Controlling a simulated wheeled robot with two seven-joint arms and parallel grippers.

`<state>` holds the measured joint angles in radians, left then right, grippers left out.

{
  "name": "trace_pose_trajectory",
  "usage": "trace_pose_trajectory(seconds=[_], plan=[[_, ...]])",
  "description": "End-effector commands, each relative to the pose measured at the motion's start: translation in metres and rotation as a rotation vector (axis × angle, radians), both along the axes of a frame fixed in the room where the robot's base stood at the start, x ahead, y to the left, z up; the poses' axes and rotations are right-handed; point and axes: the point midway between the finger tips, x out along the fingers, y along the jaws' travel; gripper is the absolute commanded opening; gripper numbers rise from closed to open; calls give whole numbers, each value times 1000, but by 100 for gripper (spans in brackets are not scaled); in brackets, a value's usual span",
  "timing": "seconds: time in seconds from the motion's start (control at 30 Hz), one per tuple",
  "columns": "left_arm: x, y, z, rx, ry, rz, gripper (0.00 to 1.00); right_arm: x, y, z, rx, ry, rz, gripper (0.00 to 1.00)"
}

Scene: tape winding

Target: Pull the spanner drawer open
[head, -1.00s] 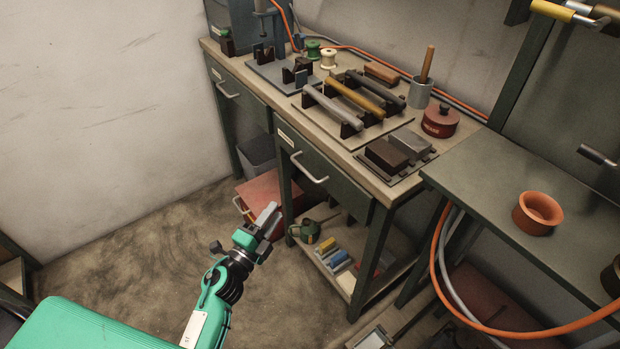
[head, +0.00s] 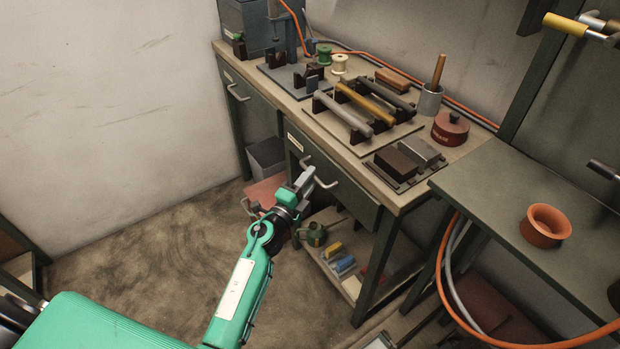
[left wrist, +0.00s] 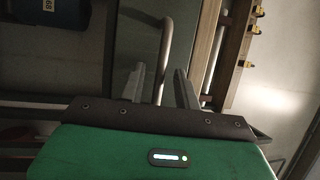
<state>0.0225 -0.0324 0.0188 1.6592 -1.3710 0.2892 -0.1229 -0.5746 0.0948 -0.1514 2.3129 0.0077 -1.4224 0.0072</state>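The workbench has two drawers with pale bar handles and labels too small to read. The nearer drawer (head: 345,188) appears shut; its handle (head: 325,184) is partly behind my left gripper (head: 306,180). In the left wrist view, the left gripper (left wrist: 160,84) has its two grey fingers apart, with the handle bar (left wrist: 165,45) showing between them. I cannot tell whether either finger touches the bar. The farther drawer (head: 250,112) also appears shut, with its own handle (head: 238,93). My right gripper is in neither view.
The benchtop holds rollers on stands (head: 343,113), dark blocks (head: 396,164) and a red pot (head: 450,128). Below are a grey bin (head: 266,157), a red box (head: 266,190) and a shelf with a green can (head: 314,234). Floor to the left is clear.

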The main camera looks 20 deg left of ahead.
Motion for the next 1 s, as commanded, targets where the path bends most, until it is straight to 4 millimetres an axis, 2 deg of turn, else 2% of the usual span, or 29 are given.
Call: trace_pose_trajectory(seconds=[0.37, 0.4, 0.57, 0.87, 1.0], plan=[[6, -2, 1, 0, 1, 0, 33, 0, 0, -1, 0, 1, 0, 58], [6, -2, 1, 0, 0, 0, 31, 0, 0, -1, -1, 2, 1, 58], [6, -2, 1, 0, 0, 0, 0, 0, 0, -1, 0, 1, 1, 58], [4, 0, 1, 0, 1, 0, 0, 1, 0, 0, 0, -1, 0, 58], [-4, 6, 1, 2, 3, 0, 0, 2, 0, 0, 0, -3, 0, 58]])
